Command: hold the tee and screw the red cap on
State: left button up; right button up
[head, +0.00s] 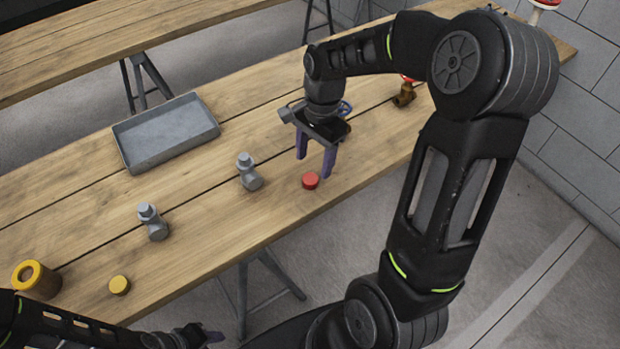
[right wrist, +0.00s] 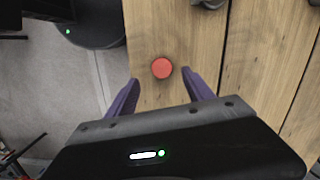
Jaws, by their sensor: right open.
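The red cap (head: 310,180) lies on the wooden table near its front edge. It also shows in the right wrist view (right wrist: 162,68), just beyond and between my fingertips. My right gripper (head: 314,168) is open and empty, pointing down over the table by the red cap; its purple fingers are apart. One grey tee (head: 249,172) stands left of the red cap, and another grey tee (head: 152,222) stands farther left. I cannot tell which tee the task means. My left gripper (head: 212,338) is at the bottom edge, off the table, and its jaw opening is unclear.
A yellow cap (head: 120,285) and a yellow ring-shaped part (head: 37,280) lie at the table's left end. A grey tray (head: 166,133) stands at the back. A blue-wheeled valve (head: 344,108) and a brass valve (head: 404,95) stand behind my right gripper.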

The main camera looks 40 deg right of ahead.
aim_at(310, 178)
jog(key=shift+f, duration=0.3)
jog(key=shift+w+a+f+p, duration=0.1)
jog(key=shift+a+f+p, duration=0.15)
jog(key=shift+f, duration=1.05)
jog(key=shift+w+a+f+p, duration=0.15)
jog(key=shift+f+p, duration=0.1)
jog(key=shift+f, duration=1.05)
jog(key=shift+s, duration=0.1)
jog(key=shift+c, duration=0.5)
grip_shut()
